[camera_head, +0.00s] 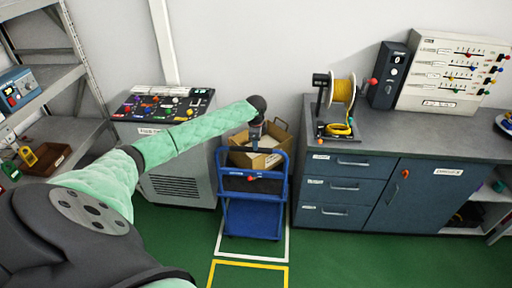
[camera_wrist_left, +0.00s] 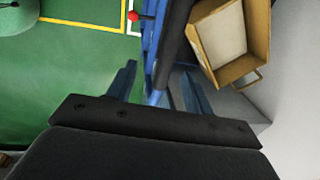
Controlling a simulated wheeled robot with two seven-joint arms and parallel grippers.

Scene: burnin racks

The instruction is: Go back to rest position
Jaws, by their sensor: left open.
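My left arm, in a green padded sleeve, reaches across the head view to the blue cart (camera_head: 252,213). My left gripper (camera_head: 256,146) points down over the cart's front top edge. In the left wrist view its two fingers (camera_wrist_left: 162,85) are apart, with nothing clamped between them. The cart's blue and dark rail (camera_wrist_left: 172,45) shows between and beyond the fingertips; I cannot tell if they touch it. An open cardboard box (camera_head: 279,136) sits on the cart, and it also shows in the wrist view (camera_wrist_left: 243,68). My right gripper is in neither view.
A control console (camera_head: 180,185) stands left of the cart, and a blue-grey cabinet bench (camera_head: 340,190) stands right. The bench holds a yellow cable spool (camera_head: 342,92) and a switch panel (camera_head: 445,75). Metal shelves (camera_head: 60,75) are at far left. Green floor (camera_head: 340,262) in front is clear.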

